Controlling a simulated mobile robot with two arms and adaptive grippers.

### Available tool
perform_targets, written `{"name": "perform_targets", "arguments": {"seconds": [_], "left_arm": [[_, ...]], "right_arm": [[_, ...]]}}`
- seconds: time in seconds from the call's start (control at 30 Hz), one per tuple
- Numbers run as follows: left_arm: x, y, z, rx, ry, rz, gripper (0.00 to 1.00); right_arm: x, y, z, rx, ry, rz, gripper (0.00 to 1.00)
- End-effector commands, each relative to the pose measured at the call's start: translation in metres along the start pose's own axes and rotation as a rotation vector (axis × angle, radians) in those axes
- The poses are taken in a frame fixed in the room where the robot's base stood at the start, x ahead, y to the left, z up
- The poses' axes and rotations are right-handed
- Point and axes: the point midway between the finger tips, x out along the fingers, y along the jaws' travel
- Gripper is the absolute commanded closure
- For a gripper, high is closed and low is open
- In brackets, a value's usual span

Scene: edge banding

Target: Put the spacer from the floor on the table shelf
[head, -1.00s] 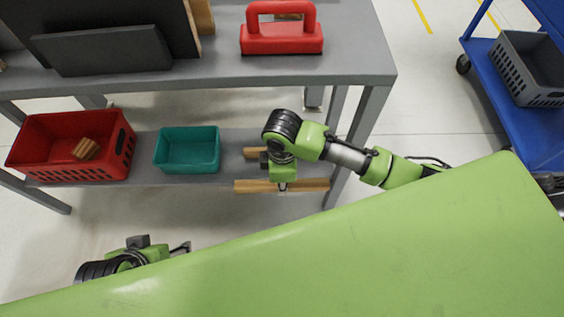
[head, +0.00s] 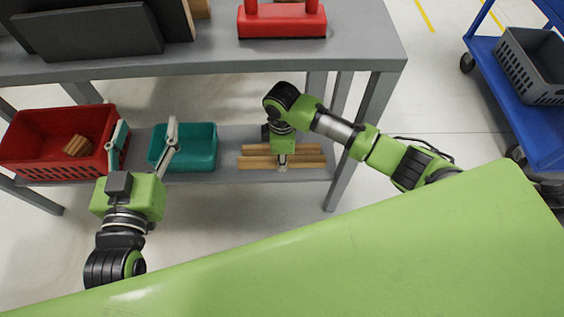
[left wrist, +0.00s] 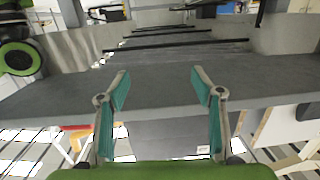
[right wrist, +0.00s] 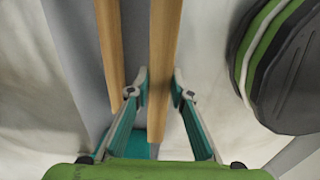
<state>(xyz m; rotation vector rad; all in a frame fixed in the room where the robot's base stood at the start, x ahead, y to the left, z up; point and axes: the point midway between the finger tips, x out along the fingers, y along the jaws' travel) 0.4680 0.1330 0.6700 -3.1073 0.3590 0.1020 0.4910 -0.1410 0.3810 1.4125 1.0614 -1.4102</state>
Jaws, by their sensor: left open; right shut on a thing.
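The spacer, a long light-wood strip (head: 310,162), lies lengthwise over the front part of the grey lower table shelf (head: 228,165). In the right wrist view the strip (right wrist: 162,50) runs between the right fingers (right wrist: 159,88). I cannot tell whether it rests on the shelf or hangs just above it. A second similar strip (head: 310,149) lies behind it, roughly parallel, with a narrow gap. My left gripper (head: 146,128) is open and empty in front of the bins; its spread fingers also show in the left wrist view (left wrist: 160,75).
A red crate (head: 30,165) with small wood blocks (head: 77,145) and a teal bin (head: 203,165) stand left on the shelf. The tabletop (head: 350,45) overhangs it, with table legs (head: 345,165) at the right. A blue cart (head: 500,90) stands further right.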

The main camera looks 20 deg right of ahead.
Motion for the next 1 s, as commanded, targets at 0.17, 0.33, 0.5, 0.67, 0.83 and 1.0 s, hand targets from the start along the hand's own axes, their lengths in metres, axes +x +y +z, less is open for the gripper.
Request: {"name": "perform_targets", "arguments": {"seconds": [0.17, 0.33, 0.5, 0.67, 0.83, 1.0], "left_arm": [[0.000, 0.006, -0.042, -0.004, 0.208, 0.012, 0.39], [-0.008, 0.009, -0.075, -0.009, 0.364, 0.020, 0.39], [-0.013, 0.011, -0.089, -0.011, 0.432, 0.024, 0.39], [-0.021, 0.013, -0.104, -0.014, 0.517, 0.028, 0.39], [-0.042, 0.016, -0.134, -0.022, 0.696, 0.037, 0.39], [-0.064, 0.018, -0.156, -0.029, 0.836, 0.043, 0.39]], "right_arm": [[0.016, 0.012, 0.000, 0.001, 0.000, 0.001, 1.00], [0.024, 0.020, 0.000, 0.001, 0.000, 0.001, 1.00], [0.027, 0.023, 0.000, 0.000, 0.001, 0.001, 1.00], [0.034, 0.027, 0.000, 0.001, 0.000, 0.001, 1.00], [0.051, 0.029, 0.001, 0.001, -0.001, -0.001, 1.00], [0.062, 0.029, 0.001, 0.000, 0.000, 0.000, 1.00]]}}
